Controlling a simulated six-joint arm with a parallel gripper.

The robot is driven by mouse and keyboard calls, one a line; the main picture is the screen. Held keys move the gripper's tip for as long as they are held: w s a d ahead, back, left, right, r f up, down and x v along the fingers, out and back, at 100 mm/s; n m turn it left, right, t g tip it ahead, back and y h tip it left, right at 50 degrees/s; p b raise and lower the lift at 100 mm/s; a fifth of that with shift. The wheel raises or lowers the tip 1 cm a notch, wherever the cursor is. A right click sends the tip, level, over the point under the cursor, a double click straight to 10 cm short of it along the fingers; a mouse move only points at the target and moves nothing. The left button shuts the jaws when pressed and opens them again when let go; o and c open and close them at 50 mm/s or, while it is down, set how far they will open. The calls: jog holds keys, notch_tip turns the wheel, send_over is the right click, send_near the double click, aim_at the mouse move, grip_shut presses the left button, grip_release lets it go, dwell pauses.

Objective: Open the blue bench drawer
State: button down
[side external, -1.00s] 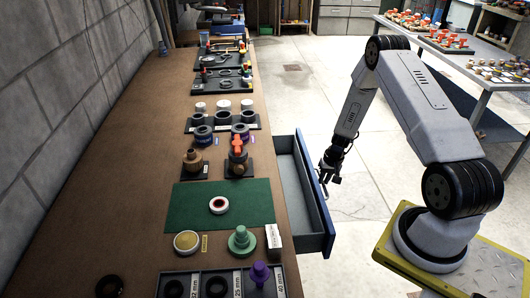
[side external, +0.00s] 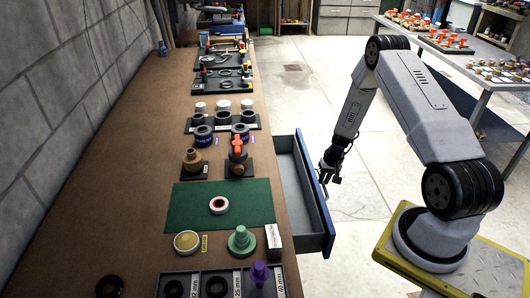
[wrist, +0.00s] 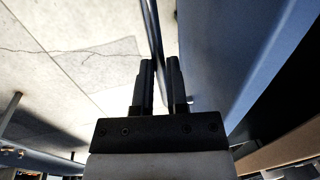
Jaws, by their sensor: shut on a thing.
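The blue bench drawer (side external: 326,228) stands pulled out from the right side of the workbench, and its grey inside shows empty. Its blue front also fills the right of the wrist view (wrist: 235,60). A dark bar handle (wrist: 153,25) runs along the drawer front with a gap behind it. My gripper (side external: 328,174) is at the outer side of the drawer front, near its far half. In the wrist view my gripper's two fingers (wrist: 160,65) are shut on the handle, one on each side of it.
The brown workbench (side external: 112,190) carries a green mat (side external: 252,207) with a white ring, plus several fittings, trays and tools. Pale floor (side external: 365,235) lies open right of the drawer. Another table (side external: 490,80) with parts stands at the far right.

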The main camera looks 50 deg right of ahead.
dwell(0.3)
jog(key=s+d, duration=0.9)
jog(key=d, duration=0.1)
jog(key=shift+s, duration=0.4)
jog(key=c, duration=0.6)
grip_release()
jog(key=shift+c, duration=0.2)
jog(key=shift+r, duration=0.15)
notch_tip(320, 180, up, 8)
jog(key=s, duration=0.1)
jog(key=shift+d+f, duration=0.25)
jog(key=shift+d, duration=0.2)
